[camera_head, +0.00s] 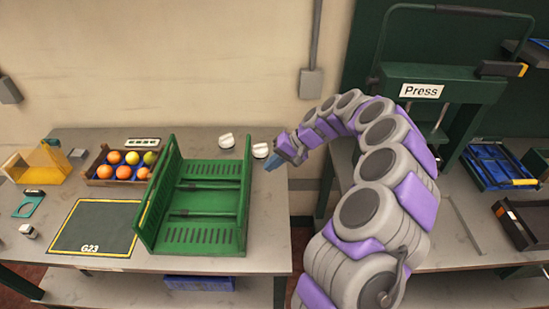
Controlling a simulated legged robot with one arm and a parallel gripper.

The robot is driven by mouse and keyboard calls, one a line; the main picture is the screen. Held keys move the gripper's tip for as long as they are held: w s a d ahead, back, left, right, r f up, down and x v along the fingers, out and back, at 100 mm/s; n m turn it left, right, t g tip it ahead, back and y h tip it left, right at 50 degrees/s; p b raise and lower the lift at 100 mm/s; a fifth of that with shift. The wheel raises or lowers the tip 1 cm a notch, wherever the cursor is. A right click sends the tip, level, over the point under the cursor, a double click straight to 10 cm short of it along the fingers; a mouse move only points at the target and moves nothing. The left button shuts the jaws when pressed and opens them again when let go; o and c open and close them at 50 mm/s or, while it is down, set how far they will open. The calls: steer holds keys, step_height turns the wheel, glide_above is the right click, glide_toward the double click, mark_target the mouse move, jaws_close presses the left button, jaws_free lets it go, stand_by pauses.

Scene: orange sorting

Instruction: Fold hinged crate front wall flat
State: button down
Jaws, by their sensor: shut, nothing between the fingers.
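The green hinged crate (243,215) stands on the grey table, left of my arm. I cannot tell whether one of these is the front wall. My gripper (271,165) is shut and empty. Its blue fingertips are to the right of the crate's far right corner, apart from it.
A press (440,85) and a blue tray (496,166) are on the right bench. A gap separates the tables.

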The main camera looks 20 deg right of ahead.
mark_target(246, 173)
steer(key=a, duration=0.2)
steer(key=w+a+f, duration=0.1)
steer(key=a, duration=0.3)
steer(key=shift+w+a+f+b, duration=0.25)
steer(key=shift+a+f+b, duration=0.1)
steer(key=shift+a+f, duration=0.05)
steer(key=w+a+f+g+h+p, duration=0.1)
steer(key=a+f+h+p, duration=0.1)
steer(key=a+h, duration=0.2)
steer(key=w+a+f+g+h+p, duration=0.1)
steer(key=w+a+f+h+p, duration=0.1)
steer(key=a, duration=0.3)
steer(key=w+a+f+g+h+p, duration=0.1)
steer(key=w+a+f+h+p, duration=0.1)
steer(key=a+f+h+p, duration=0.2)
steer(key=shift+a+g+h, duration=0.4)
steer(key=shift+a+h, duration=0.25)
steer(key=shift+h, duration=0.15)
steer(key=shift+x, duration=0.85)
steer(key=shift+w+a+f, duration=0.2)
steer(key=shift+f, duration=0.05)
